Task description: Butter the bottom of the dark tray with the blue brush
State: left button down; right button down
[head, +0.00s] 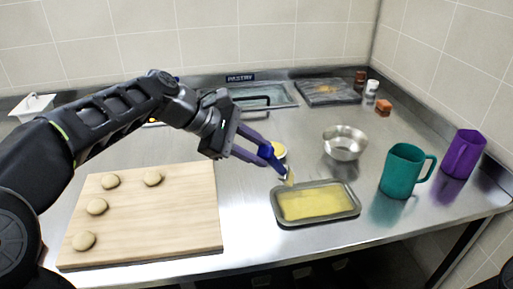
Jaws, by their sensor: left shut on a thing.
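The dark tray (353,211) sits on the steel counter right of the picture's middle, and its bottom looks covered in a yellow layer. My left gripper (266,156) is shut on the blue brush (270,154). The brush points down and to the right, with its pale yellowish bristles (290,178) at or just above the tray's back left rim. I cannot tell whether they touch it. My right gripper is not in view.
A wooden board (150,225) with several dough balls lies at the left. A sink (262,97), a dark slab (327,92) and small jars (370,91) are at the back.

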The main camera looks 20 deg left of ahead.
aim_at(278, 167)
pick_arm(q)
notch_tip(278, 167, down, 5)
jog(key=b, duration=0.4)
jog(key=shift+b, duration=0.4)
